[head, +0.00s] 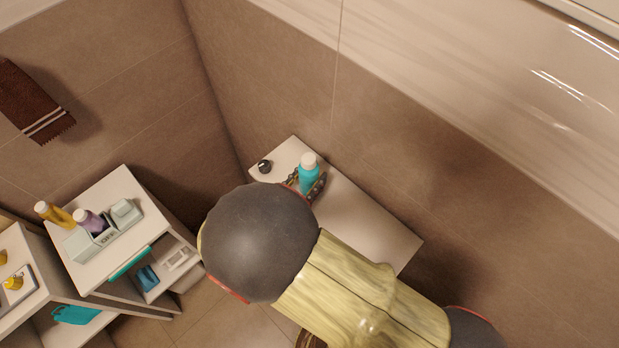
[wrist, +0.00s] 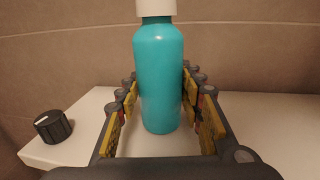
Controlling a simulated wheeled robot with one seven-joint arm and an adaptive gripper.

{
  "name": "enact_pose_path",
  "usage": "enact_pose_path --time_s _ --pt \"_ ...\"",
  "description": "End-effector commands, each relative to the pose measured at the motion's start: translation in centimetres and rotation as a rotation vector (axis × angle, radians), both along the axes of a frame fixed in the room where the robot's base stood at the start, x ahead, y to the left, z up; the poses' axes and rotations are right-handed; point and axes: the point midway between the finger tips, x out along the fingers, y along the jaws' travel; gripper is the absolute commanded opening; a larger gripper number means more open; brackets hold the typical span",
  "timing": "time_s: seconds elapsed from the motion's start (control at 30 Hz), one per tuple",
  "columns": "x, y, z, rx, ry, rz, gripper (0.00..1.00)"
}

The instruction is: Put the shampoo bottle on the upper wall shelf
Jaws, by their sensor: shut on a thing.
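The shampoo bottle (head: 308,174) is teal with a white cap and stands upright at the white wall shelf (head: 372,228). In the wrist view the bottle (wrist: 158,80) fills the middle, between the yellow-padded fingers of my gripper (wrist: 160,97), which is shut on it. The top of its cap is cut off by the frame. The white shelf surface (wrist: 88,120) shows beneath and beside it. I cannot tell whether the bottle's base touches the shelf. In the head view my gripper (head: 305,186) is partly hidden behind my arm.
A small black round knob-like object (head: 264,166) sits on the shelf left of the bottle. The shelf's right part is bare. At left, a white drawer cabinet (head: 120,190) carries a grey tray (head: 122,226) with a purple bottle (head: 88,220). A brown towel (head: 33,103) hangs on the wall.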

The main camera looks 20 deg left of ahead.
Motion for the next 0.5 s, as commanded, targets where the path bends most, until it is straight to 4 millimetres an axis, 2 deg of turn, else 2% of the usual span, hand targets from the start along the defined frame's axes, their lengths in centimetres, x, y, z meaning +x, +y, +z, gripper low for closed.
enact_pose_path --time_s 0.3,0.33,0.5 --pt "0.03 0.00 -0.19 0.001 -0.001 -0.001 0.06" --pt "0.03 -0.01 -0.19 0.000 0.000 -0.001 0.38" --pt "0.03 -0.02 -0.14 0.000 0.000 -0.001 0.48"
